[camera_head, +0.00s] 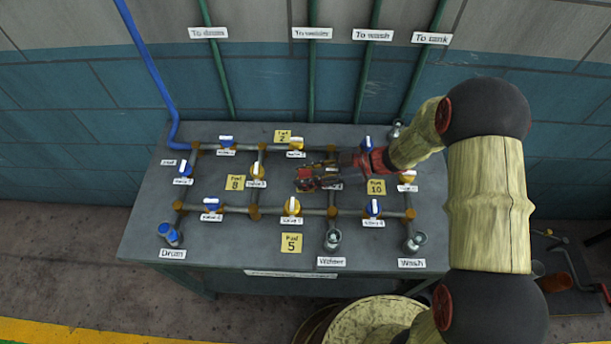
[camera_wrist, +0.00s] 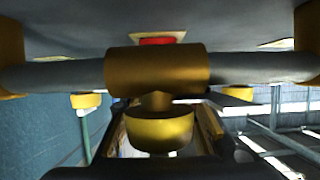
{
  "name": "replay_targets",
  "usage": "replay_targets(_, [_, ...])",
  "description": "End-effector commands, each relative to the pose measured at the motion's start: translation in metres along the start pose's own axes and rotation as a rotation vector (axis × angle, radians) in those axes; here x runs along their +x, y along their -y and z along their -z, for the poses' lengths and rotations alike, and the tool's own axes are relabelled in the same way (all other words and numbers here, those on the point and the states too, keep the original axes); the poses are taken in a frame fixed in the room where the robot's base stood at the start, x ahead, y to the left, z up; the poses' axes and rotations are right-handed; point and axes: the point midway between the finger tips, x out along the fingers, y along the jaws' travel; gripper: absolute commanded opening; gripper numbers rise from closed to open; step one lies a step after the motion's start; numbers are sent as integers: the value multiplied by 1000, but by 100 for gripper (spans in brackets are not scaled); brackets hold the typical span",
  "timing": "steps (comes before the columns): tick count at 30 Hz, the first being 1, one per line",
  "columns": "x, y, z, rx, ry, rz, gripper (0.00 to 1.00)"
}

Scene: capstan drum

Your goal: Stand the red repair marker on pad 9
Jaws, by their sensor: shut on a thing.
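My gripper (camera_head: 316,179) reaches in over the panel from the right, low over its middle. In the wrist view my gripper (camera_wrist: 161,120) has one finger on each side of a yellow-gold valve cap (camera_wrist: 160,130) and is shut on it. A brass fitting (camera_wrist: 157,70) on a grey pipe is just past the cap. Beyond it a red piece (camera_wrist: 155,41), apparently the repair marker, is at a pale yellow pad (camera_wrist: 180,35), mostly hidden by the fitting. The pad's number cannot be read. In the head view my gripper covers the place between pads 8 and 10.
Pad 8 (camera_head: 235,182), pad 10 (camera_head: 376,187), pad 5 (camera_head: 291,243) and pad 2 (camera_head: 283,136) lie on the grey panel (camera_head: 145,225). Pipes with several blue and yellow valves cross it. Drum (camera_head: 169,234), Water (camera_head: 332,241) and Wash (camera_head: 415,241) fittings line the front.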

Motion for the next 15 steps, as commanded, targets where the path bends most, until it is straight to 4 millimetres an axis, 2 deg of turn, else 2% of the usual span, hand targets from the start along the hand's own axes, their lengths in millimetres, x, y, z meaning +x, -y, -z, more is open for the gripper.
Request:
replay_targets(5, [1,0,-3,1,0,0,3])
replay_targets(6, [1,0,-2,0,0,0,32])
replay_targets(15, [1,0,-2,1,0,0,48])
